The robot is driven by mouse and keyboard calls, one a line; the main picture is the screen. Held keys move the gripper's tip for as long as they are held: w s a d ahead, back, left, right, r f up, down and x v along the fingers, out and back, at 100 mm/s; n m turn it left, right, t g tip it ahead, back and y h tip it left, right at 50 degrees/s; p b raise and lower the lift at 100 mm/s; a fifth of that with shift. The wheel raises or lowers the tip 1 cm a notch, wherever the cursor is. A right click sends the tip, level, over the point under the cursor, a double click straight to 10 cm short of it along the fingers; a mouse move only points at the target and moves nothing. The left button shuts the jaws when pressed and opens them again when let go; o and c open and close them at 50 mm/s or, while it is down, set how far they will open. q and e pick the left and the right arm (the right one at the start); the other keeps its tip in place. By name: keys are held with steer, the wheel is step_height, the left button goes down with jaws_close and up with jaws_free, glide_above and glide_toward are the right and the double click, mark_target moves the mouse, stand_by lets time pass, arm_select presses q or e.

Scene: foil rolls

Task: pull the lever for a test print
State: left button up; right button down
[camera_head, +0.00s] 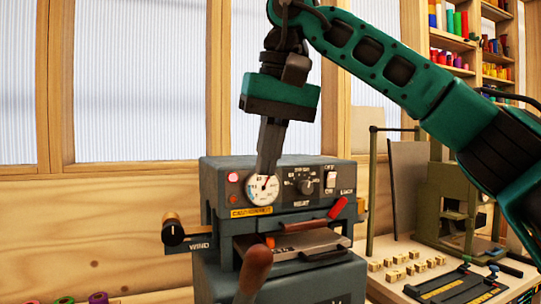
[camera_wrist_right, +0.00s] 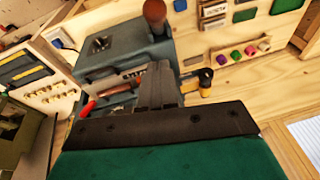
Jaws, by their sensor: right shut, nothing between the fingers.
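The grey foil press (camera_head: 225,180) stands in the middle of the head view. A lever with a brown rounded grip (camera_head: 255,270) rises at its front; the grip also shows at the top of the right wrist view (camera_wrist_right: 154,12). My right gripper (camera_head: 267,170) points down in front of the press's dial, above and apart from the lever grip. Its fingers are shut and empty; they also show in the right wrist view (camera_wrist_right: 156,78). They hide part of the dial. My left gripper is not in view.
The press front has a white dial (camera_head: 262,190), a lit red lamp (camera_head: 232,177), knobs and a red handle (camera_head: 338,208). A winding knob (camera_head: 173,232) sticks out left. Several type blocks (camera_head: 400,272) and a green frame stand on the bench at right.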

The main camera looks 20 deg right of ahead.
steer(key=b, duration=0.1)
glide_above(262, 245)
steer(key=w, duration=0.3)
steer(key=f, duration=0.6)
steer(key=shift+s+d, duration=0.1)
steer(key=shift+d, duration=0.3)
steer(key=shift+s+a+f+b, duration=0.15)
steer(key=shift+s+f+b, duration=0.45)
steer(key=shift+f, duration=0.3)
steer(key=shift+s+a+f, duration=0.1)
steer(key=shift+s+f, duration=0.3)
steer(key=shift+f, duration=0.05)
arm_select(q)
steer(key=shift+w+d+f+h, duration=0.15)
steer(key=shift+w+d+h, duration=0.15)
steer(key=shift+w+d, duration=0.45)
arm_select(e)
steer(key=shift+f, duration=0.15)
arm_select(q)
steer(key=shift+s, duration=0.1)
arm_select(e)
steer(key=shift+s+a, duration=0.1)
